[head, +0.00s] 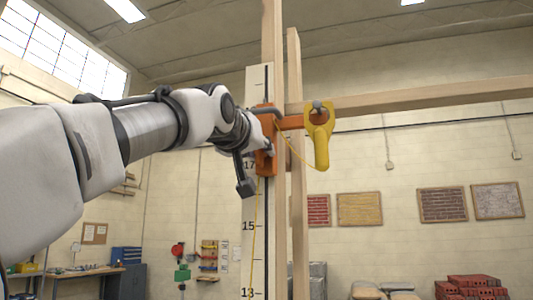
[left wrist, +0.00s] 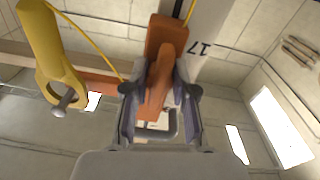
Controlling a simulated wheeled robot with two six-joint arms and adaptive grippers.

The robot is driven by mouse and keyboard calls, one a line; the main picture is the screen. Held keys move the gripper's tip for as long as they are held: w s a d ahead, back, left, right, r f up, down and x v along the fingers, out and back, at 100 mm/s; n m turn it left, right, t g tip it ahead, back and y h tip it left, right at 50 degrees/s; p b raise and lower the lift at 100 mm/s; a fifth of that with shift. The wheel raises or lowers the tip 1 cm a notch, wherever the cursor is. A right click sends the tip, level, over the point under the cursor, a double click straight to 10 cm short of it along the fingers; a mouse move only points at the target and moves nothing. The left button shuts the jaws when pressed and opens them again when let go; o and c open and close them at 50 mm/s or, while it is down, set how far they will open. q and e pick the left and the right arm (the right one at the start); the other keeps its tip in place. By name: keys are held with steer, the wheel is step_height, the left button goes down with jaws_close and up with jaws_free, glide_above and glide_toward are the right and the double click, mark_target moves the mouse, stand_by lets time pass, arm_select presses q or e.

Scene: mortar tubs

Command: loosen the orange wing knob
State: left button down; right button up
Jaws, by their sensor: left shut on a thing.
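The orange slider (head: 265,165) sits on the tall white measuring staff (head: 255,205), just above the 17 mark. Its orange wing knob (left wrist: 158,75) stands between the fingers in the left wrist view. My left gripper (head: 257,136) reaches in from the left at the slider. In the left wrist view my left gripper (left wrist: 158,92) is shut on the wing knob, one finger on each side. The knob is mostly hidden behind the gripper in the head view. My right gripper is not in view.
A yellow holder (head: 322,150) hangs from a bolt on the slider's orange side arm, with a yellow cord running across. Wooden posts (head: 297,215) stand right behind the staff, and a wooden rail (head: 430,97) extends right. Bricks (head: 470,287) lie lower right.

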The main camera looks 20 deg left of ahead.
arm_select(q)
steer(key=c, duration=1.1)
jaws_free()
steer(key=shift+o, duration=0.9)
steer(key=shift+w+f, duration=0.1)
steer(key=shift+w, duration=0.1)
steer(key=shift+s, duration=0.15)
